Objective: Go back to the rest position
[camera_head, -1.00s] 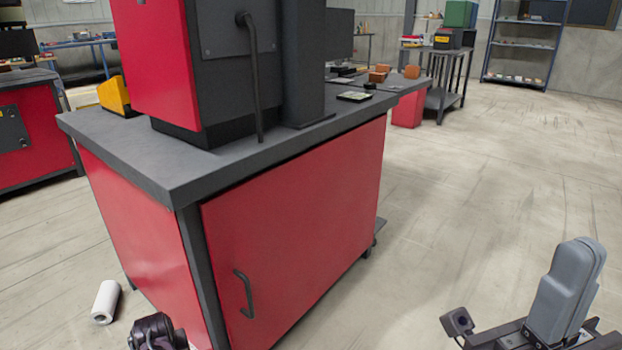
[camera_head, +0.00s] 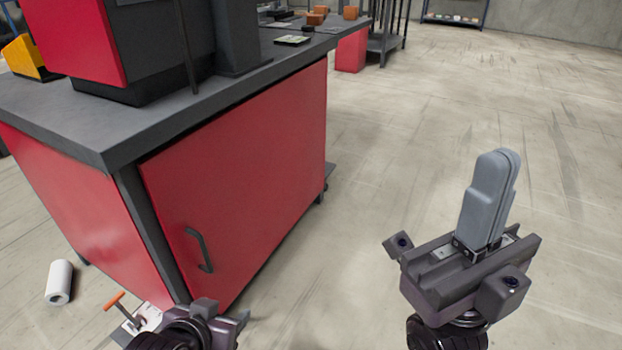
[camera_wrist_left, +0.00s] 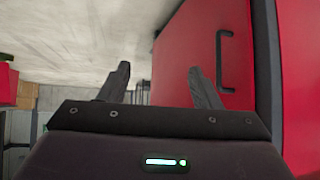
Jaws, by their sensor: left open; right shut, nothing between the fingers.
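My right gripper (camera_head: 496,158) stands at the lower right of the head view, its two grey fingers together and pointing up over bare floor. Nothing is between them. My left gripper is at the bottom of the head view, in front of the red cabinet (camera_head: 240,165); there only its dark body shows clearly. In the left wrist view my left gripper (camera_wrist_left: 158,72) has its two dark fingers apart with nothing between them.
A dark machine with a red panel (camera_head: 75,42) stands on the cabinet's grey top. A white roll (camera_head: 59,283) lies on the floor at left. An orange-handled item (camera_head: 115,301) is beside my left gripper. Open floor (camera_head: 430,120) spreads to the right.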

